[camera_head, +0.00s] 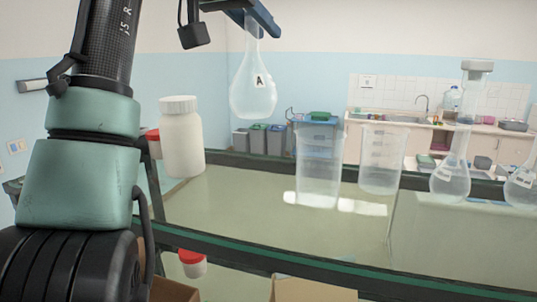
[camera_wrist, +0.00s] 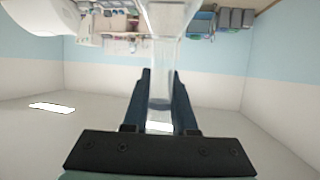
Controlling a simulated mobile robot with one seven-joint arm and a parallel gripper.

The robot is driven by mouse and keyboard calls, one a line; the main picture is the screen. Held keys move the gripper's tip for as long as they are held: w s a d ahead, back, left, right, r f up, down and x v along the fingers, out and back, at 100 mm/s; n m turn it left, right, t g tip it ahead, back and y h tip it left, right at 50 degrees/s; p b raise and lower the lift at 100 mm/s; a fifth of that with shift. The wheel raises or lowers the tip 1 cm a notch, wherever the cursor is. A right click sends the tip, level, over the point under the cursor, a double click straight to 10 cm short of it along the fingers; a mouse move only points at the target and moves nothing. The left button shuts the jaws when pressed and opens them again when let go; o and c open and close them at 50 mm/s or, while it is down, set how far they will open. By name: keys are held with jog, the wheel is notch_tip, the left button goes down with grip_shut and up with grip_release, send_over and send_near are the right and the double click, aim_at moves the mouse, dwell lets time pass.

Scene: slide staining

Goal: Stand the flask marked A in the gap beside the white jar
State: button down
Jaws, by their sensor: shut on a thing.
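The flask marked A (camera_head: 254,92) is clear glass with a round body and a black A on a white label. It hangs upright in my gripper (camera_head: 250,12), which is shut on its neck at the top of the head view. In the wrist view the neck (camera_wrist: 166,50) runs between the two dark fingers (camera_wrist: 160,92). The flask's base appears above the shelf level, with nothing seen touching it. The white jar (camera_head: 182,138) stands to the flask's lower left in the head view. The gap (camera_head: 250,172) lies between this jar and a clear beaker (camera_head: 318,168).
A second beaker (camera_head: 382,160), a stoppered flask (camera_head: 452,175) and another flask (camera_head: 522,186) stand further right. A red-capped container (camera_head: 153,143) is partly hidden behind the white jar. The shelf's green front edge (camera_head: 330,262) crosses below. Another red-lidded jar (camera_head: 192,263) is lower down.

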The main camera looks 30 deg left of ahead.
aim_at(260, 88)
jog(key=shift+s+f, duration=0.2)
jog(key=shift+f, duration=0.05)
jog(key=f+p, duration=0.1)
jog(key=f, duration=0.3)
jog(key=shift+s+f, duration=0.2)
jog(key=shift+f+p, duration=0.9)
jog(key=shift+f, duration=1.5)
jog(key=shift+f, duration=0.15)
jog(key=c, duration=0.7)
grip_release()
jog(key=shift+r, duration=0.25)
